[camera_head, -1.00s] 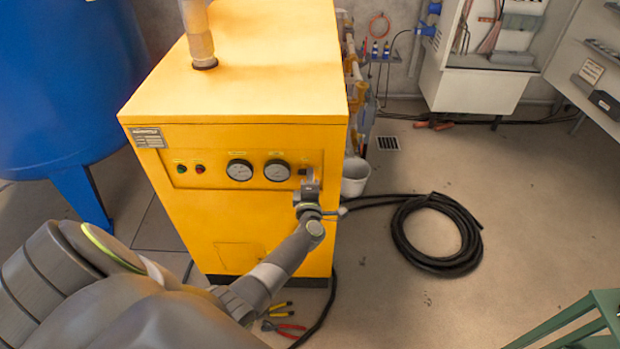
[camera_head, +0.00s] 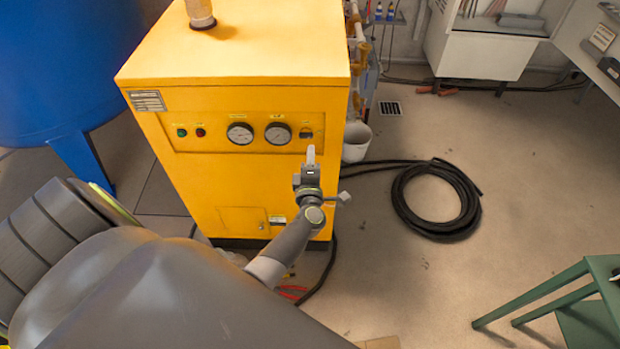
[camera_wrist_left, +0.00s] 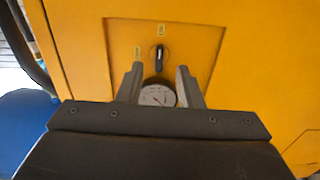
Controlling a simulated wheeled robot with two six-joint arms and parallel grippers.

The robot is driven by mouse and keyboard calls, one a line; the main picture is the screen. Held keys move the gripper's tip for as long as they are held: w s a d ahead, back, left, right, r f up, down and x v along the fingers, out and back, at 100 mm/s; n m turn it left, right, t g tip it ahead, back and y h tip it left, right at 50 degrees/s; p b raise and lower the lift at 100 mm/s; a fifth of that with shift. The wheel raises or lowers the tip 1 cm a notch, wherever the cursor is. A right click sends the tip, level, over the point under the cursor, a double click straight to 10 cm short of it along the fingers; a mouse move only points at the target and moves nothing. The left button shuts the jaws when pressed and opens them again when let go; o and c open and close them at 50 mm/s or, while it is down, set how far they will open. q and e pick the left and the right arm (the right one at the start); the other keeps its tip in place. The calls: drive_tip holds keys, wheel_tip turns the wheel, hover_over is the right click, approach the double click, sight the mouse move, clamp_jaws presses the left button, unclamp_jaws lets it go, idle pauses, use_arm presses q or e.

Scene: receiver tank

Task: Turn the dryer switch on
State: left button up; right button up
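The yellow dryer (camera_head: 235,65) stands in the middle of the head view. Its dark switch (camera_head: 306,133) is at the right end of the front panel, right of two round gauges. In the left wrist view the switch (camera_wrist_left: 159,56) is a black knob with a pale mark, its long side roughly upright in the picture. My left gripper (camera_head: 310,154) is just below the switch in the head view, apart from it. In the left wrist view my left gripper (camera_wrist_left: 159,72) is open and empty, its fingers on both sides of the gauge (camera_wrist_left: 157,95). My right gripper is out of view.
A blue tank (camera_head: 60,70) stands left of the dryer. A green stand (camera_head: 590,315) is at the lower right.

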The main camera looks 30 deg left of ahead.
use_arm(q)
drive_tip(key=b+v, duration=0.1)
drive_tip(key=v, duration=0.9)
drive_tip(key=shift+s+d+b, duration=0.2)
drive_tip(key=shift+d+b, duration=0.05)
drive_tip(key=shift+b, duration=0.05)
drive_tip(key=shift+f, duration=0.1)
